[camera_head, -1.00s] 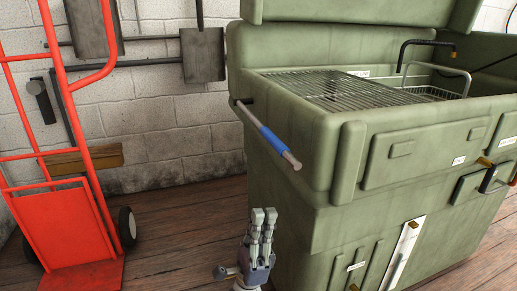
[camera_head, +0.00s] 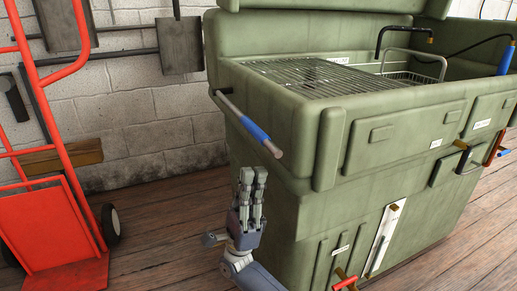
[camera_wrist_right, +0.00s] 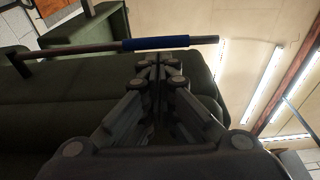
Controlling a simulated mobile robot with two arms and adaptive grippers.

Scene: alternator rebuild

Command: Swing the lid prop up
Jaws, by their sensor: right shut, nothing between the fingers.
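The lid prop (camera_head: 235,110) is a grey rod with a blue grip sleeve (camera_head: 255,130). It is fixed at the left corner of the green parts washer (camera_head: 385,145) and slants down toward the front. My right gripper (camera_head: 254,173) is shut and empty, pointing up just below the blue sleeve. In the right wrist view the blue sleeve (camera_wrist_right: 155,43) crosses just beyond my fingertips (camera_wrist_right: 160,62). I cannot tell whether they touch. The washer's lid (camera_head: 330,4) shows only at the top edge. My left gripper is not in view.
A red hand truck (camera_head: 48,225) stands at the left by the block wall. The washer's body is close on the right of my right gripper. A wire rack (camera_head: 310,78) lies in its top. Wooden floor (camera_head: 160,230) is clear to the left.

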